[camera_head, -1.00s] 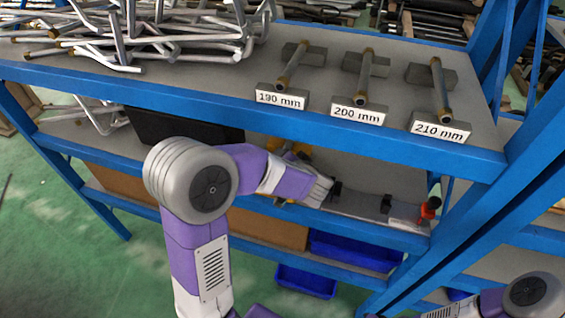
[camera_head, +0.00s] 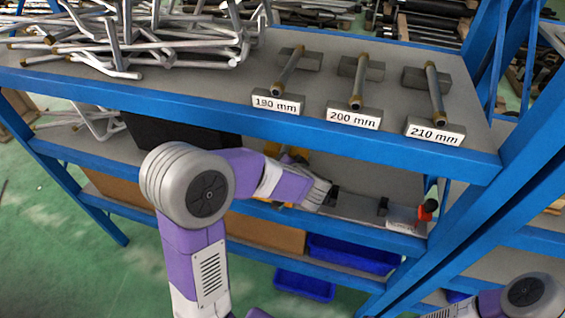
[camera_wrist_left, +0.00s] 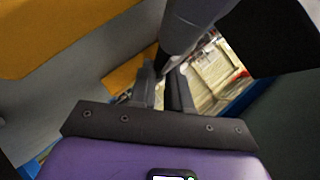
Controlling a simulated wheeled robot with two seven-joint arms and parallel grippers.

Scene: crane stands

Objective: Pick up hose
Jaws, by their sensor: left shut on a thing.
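In the left wrist view, my left gripper (camera_wrist_left: 165,88) is shut on a smooth grey tube-like thing, which I take to be the hose (camera_wrist_left: 190,25). It runs up and away from the fingers. In the head view my left arm reaches to the lower shelf, and its fingers and the held hose cannot be made out clearly. Several bent silver hoses (camera_head: 130,45) lie in a tangled pile on the top shelf at left. My right gripper is out of view; only part of its arm shows at the bottom right.
The blue-framed rack's top shelf (camera_head: 215,85) bears stands labelled 190 mm (camera_head: 278,103), 200 mm (camera_head: 353,116) and 210 mm (camera_head: 435,131), each with a short tube. A red-handled clamp (camera_head: 428,208) is on the lower shelf. Blue bins (camera_head: 350,255) sit below.

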